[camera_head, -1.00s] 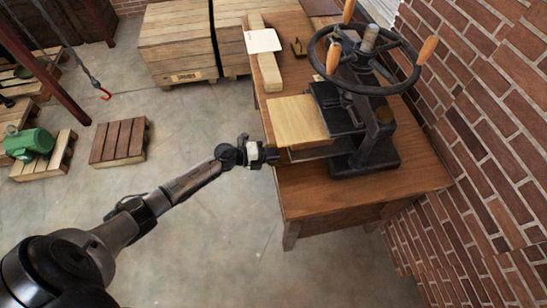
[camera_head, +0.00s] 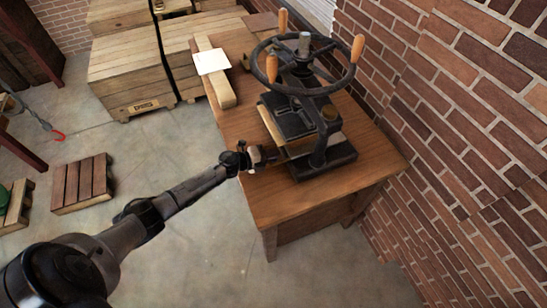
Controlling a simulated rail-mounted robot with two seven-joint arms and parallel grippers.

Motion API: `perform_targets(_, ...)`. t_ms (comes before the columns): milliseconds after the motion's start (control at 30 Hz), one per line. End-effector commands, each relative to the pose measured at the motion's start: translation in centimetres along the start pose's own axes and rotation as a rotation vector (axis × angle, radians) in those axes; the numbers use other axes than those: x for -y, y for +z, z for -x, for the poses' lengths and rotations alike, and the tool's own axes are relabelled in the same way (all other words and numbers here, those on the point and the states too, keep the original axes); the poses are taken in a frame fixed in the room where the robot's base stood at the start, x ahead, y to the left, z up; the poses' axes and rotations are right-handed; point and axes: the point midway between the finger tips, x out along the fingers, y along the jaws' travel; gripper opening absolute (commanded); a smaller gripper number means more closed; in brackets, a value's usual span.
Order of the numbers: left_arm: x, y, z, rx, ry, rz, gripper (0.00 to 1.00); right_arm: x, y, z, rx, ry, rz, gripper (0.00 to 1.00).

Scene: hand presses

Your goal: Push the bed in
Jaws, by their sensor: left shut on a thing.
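The black hand press (camera_head: 322,148) stands on the wooden table, with a spoked wheel (camera_head: 307,70) and wooden handles on top. Its bed (camera_head: 268,122), with a pale wooden board on it, lies mostly under the dark press plate. Only a strip of the board shows at the left side, and a bit of its edge at the right. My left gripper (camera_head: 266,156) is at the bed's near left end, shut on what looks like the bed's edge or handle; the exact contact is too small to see. My right gripper is not in view.
The wooden table (camera_head: 290,204) has bare top in front of the press. A pale wooden beam (camera_head: 218,84) with a white card (camera_head: 212,60) lies at its back left. A brick wall (camera_head: 455,150) rises close on the right. Crates (camera_head: 125,70) stand behind.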

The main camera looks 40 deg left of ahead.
Motion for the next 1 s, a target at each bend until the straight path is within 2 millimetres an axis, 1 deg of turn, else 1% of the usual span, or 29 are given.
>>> perform_targets(267,-0.2,0.0,-0.1,0.003,0.003,0.001,0.00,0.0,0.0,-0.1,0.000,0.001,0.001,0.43)
perform_targets(300,-0.2,0.0,-0.1,0.004,0.003,0.001,0.14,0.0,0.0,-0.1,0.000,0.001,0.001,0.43)
perform_targets(500,-0.1,0.0,-0.1,0.003,0.002,0.001,0.34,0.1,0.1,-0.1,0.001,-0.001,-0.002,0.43)
perform_targets(567,-0.1,0.0,-0.1,0.003,0.002,0.000,0.38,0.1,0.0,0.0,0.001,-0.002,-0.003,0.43)
perform_targets(833,-0.1,0.0,0.2,0.002,0.002,0.000,0.38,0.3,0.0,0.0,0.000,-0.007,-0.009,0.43)
perform_targets(933,-0.2,0.1,1.0,0.003,0.004,-0.001,0.38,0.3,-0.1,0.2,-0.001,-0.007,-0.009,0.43)
perform_targets(1000,-0.1,0.1,2.0,0.003,0.005,-0.002,0.38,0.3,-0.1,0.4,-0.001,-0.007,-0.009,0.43)
